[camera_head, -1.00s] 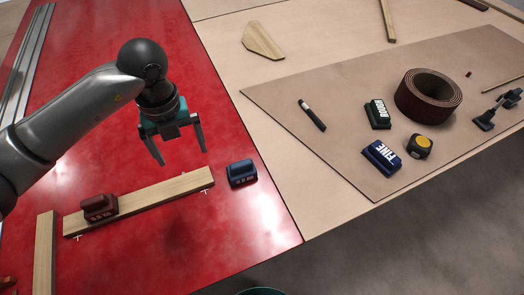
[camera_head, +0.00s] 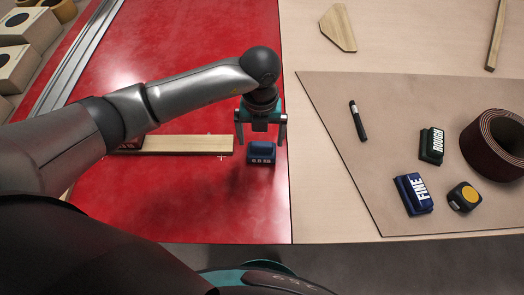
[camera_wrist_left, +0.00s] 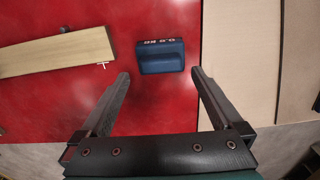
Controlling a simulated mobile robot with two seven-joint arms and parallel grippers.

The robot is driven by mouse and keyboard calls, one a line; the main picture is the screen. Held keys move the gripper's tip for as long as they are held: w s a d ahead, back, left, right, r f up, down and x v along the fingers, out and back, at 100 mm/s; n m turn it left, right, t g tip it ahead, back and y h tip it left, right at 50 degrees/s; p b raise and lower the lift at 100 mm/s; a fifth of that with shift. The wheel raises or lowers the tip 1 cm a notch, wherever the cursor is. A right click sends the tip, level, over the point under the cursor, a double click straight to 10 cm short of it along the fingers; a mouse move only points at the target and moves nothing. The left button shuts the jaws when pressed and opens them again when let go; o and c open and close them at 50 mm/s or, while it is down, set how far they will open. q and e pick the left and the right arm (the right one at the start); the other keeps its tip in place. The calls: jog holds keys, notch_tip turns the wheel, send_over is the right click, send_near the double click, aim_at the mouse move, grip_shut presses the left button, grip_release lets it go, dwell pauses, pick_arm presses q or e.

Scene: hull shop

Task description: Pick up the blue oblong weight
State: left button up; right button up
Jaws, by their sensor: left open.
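The blue oblong weight (camera_head: 261,153) sits on the red surface, just right of the end of a wooden strip, with white lettering on its side. My left gripper (camera_head: 261,140) is open and empty, above the weight in the head view. In the left wrist view the weight (camera_wrist_left: 160,57) lies beyond the open fingertips, roughly midway between them (camera_wrist_left: 160,75), with a visible gap on each side. The fingers do not touch it there. My right gripper is not in view.
The wooden strip (camera_head: 190,144) lies left of the weight, with a dark red weight (camera_head: 130,146) mostly hidden behind my left arm. On the brown mat (camera_head: 350,95) lie a blue FINE block (camera_head: 413,194), a green ROUGH block (camera_head: 431,145), a tape measure (camera_head: 464,197) and a marker (camera_head: 358,121).

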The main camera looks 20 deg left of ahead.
aim_at(262, 143)
pick_arm(q)
jog(key=f, duration=0.2)
jog(key=f+b, duration=0.1)
jog(key=f, duration=0.3)
jog(key=shift+w+f, duration=0.2)
jog(key=shift+w, duration=0.05)
jog(key=shift+r, duration=0.1)
grip_shut()
jog(key=shift+w, duration=0.15)
dwell(0.4)
